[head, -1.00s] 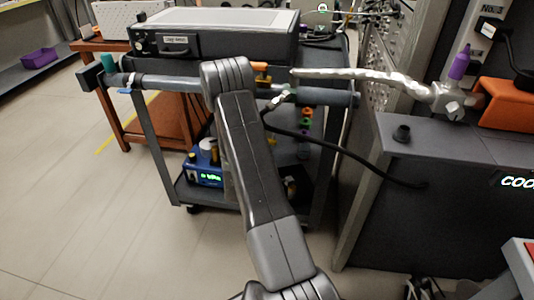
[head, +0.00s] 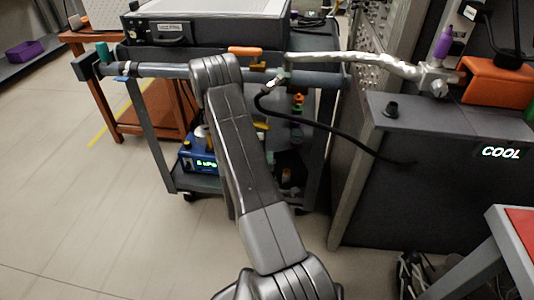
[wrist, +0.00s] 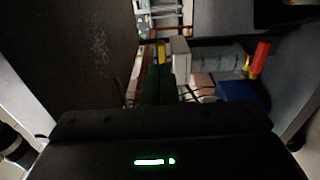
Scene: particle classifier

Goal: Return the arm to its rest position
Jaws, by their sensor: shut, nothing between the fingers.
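My arm (head: 245,160) rises from the bottom centre of the head view and bends at a joint in front of the cart. My gripper's end is hidden there. In the wrist view my gripper (wrist: 158,85) shows as two dark fingers close together above its black body with a green light. The fingers are shut and nothing shows between them.
A grey cart (head: 160,150) stands ahead, with a black case (head: 205,28) on top and a blue device (head: 200,163) on its lower shelf. A horizontal tube (head: 160,71) lies near my arm. A dark cabinet (head: 440,190) stands right. Open floor (head: 70,210) lies left.

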